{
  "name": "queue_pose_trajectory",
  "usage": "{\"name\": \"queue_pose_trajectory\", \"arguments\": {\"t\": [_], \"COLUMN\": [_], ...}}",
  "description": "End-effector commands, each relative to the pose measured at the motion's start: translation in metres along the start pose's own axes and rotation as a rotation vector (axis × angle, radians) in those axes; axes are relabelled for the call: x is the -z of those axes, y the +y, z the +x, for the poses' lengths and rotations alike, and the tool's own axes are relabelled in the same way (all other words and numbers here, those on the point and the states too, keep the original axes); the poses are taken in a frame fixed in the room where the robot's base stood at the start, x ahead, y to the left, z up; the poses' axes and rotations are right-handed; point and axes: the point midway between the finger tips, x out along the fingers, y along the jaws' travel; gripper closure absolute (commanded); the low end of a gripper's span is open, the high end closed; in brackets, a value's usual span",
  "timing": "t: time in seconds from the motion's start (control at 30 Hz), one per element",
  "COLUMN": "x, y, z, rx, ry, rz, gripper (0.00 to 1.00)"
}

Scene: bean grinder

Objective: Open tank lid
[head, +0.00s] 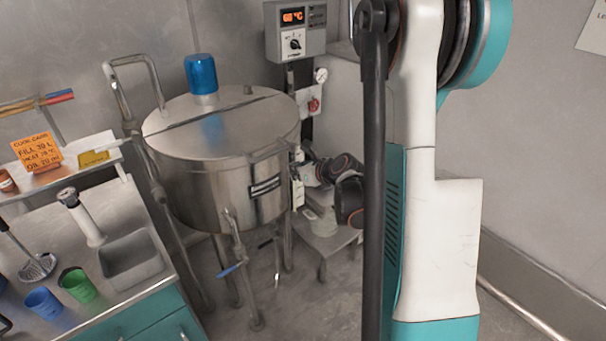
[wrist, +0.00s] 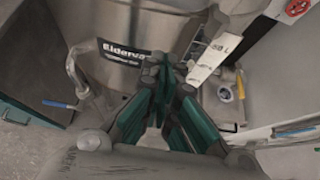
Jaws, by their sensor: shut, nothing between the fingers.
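The steel tank (head: 205,190) stands on legs left of centre in the head view. Its lid (head: 215,125) looks closed, with a seam across it and a blue motor cap (head: 201,73) behind the seam. A bar handle (head: 270,150) shows at the lid's front right edge. My gripper (head: 303,178) is low at the tank's right side, below the rim. In the wrist view my gripper (wrist: 166,68) is shut and empty, in front of the tank wall (wrist: 150,25) and right of its black label (wrist: 121,52). Contact with the wall cannot be told.
A white scale strip (wrist: 213,55) hangs beside the tank. A spout with a blue lever (head: 229,270) sticks out at the tank's front. A low stand (head: 325,240) is under my gripper. A control box (head: 295,30) is on the back wall. A sink counter (head: 90,270) is at left.

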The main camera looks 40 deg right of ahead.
Motion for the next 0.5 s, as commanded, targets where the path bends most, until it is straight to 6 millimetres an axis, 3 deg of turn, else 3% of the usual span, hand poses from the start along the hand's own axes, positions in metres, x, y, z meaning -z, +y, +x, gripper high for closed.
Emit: {"name": "queue_pose_trajectory", "arguments": {"t": [0.17, 0.5], "x": [0.002, -0.032], "y": [0.001, 0.000], "z": [0.030, 0.015], "rx": [-0.001, 0.000], "ry": [0.000, 0.000], "rz": [-0.002, 0.000], "gripper": [1.00, 1.00]}}
